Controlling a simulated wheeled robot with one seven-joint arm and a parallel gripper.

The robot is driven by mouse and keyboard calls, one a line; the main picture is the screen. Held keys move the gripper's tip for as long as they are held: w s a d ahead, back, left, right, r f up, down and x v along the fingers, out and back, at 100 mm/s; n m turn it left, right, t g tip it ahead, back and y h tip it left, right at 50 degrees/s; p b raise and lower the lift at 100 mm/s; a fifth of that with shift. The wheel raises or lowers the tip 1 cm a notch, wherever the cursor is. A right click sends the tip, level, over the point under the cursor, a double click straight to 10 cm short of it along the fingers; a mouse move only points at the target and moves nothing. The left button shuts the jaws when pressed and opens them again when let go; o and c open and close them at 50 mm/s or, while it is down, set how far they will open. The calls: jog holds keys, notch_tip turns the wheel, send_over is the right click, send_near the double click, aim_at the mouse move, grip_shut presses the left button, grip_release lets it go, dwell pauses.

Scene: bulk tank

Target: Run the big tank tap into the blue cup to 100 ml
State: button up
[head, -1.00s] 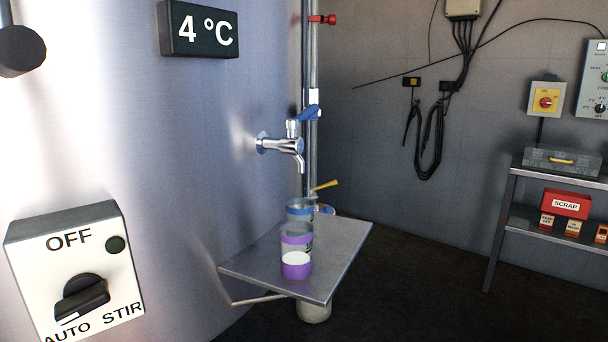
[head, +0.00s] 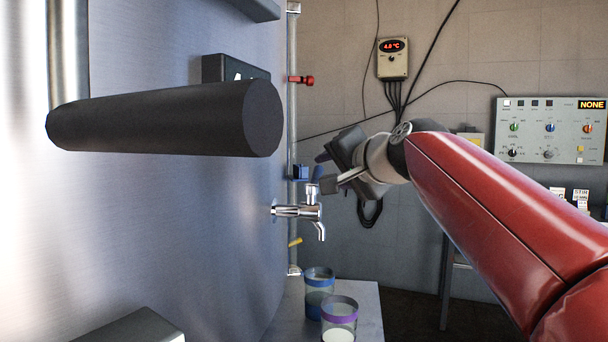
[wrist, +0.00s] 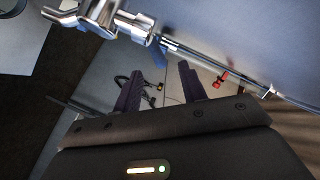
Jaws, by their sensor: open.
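The chrome tap (head: 311,212) sticks out from the big steel tank (head: 225,220), its spout pointing down. It also shows at the top of the wrist view (wrist: 132,24). My gripper (head: 327,172) is open and empty at lever height, close to the tap's top; contact cannot be told. Its two fingers (wrist: 160,88) are apart in the wrist view.
A purple-banded cup (head: 339,310) with white liquid stands in front of the blue one. A thick dark cylinder (head: 165,118) juts across the tank at upper left. A control panel (head: 550,130) hangs at right.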

aim_at(321, 173)
jog(key=p+x, duration=0.1)
jog(key=x, duration=0.6)
jog(key=shift+c, duration=0.3)
grip_shut()
